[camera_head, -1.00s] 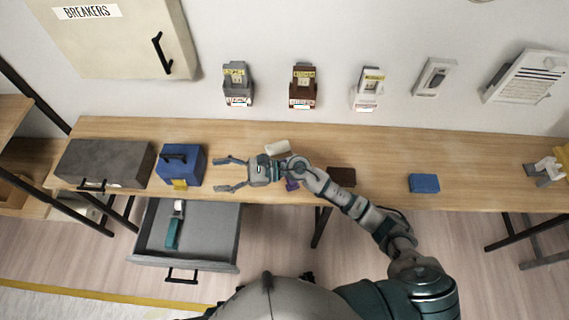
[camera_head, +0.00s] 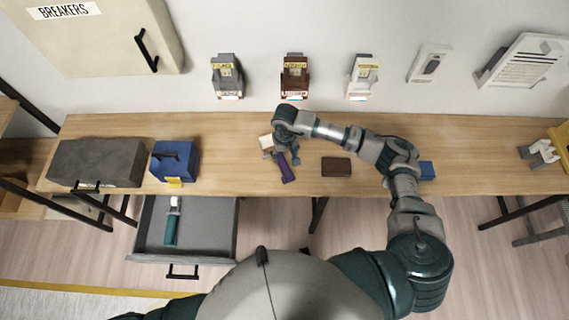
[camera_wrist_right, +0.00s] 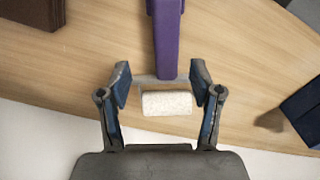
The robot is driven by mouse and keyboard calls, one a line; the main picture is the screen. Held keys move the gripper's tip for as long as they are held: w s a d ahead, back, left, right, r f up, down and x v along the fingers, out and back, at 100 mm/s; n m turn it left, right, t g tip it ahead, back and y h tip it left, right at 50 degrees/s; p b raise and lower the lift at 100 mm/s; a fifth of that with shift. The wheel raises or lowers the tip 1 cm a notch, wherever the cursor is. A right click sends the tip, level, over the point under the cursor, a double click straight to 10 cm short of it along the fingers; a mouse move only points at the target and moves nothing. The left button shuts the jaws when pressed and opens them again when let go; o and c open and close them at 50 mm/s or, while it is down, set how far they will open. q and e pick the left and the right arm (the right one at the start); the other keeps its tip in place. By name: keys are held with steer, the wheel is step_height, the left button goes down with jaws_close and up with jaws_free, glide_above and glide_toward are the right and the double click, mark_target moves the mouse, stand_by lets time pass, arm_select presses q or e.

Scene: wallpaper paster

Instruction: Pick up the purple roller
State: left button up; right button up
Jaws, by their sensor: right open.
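The purple roller lies on the wooden table, with its purple handle (camera_head: 287,170) toward the front edge and its white roller head (camera_head: 266,142) toward the back. My right gripper (camera_head: 281,157) points down over it, open. In the right wrist view, the purple handle (camera_wrist_right: 168,40) runs up the picture and the white head (camera_wrist_right: 167,103) sits between the two spread fingers of my right gripper (camera_wrist_right: 162,88). Gaps show on both sides of the head, so the fingers do not grip it. In the head view the gripper partly hides the roller. My left gripper is not in view.
A brown block (camera_head: 336,167) lies right of the roller, and a blue block (camera_head: 427,170) is partly behind my arm. A blue box (camera_head: 175,162) and grey box (camera_head: 97,163) stand left. The open drawer (camera_head: 208,230) holds a teal-handled roller (camera_head: 171,228).

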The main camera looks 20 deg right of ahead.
mark_target(282, 164)
steer(key=shift+f, duration=0.85)
steer(key=shift+s+a+f, duration=0.1)
steer(key=shift+a+f, duration=0.2)
steer(key=shift+f, duration=0.2)
steer(key=shift+a+f, duration=0.25)
steer(key=shift+f, duration=0.2)
step_height(282, 164, down, 4)
steer(key=shift+a+r+p, duration=0.15)
steer(key=shift+p, duration=0.4)
steer(key=shift+d+f, duration=0.35)
steer(key=shift+d, duration=0.1)
steer(key=c, duration=0.6)
steer(key=shift+a, duration=0.2)
jaws_close()
steer(key=shift+a, duration=0.1)
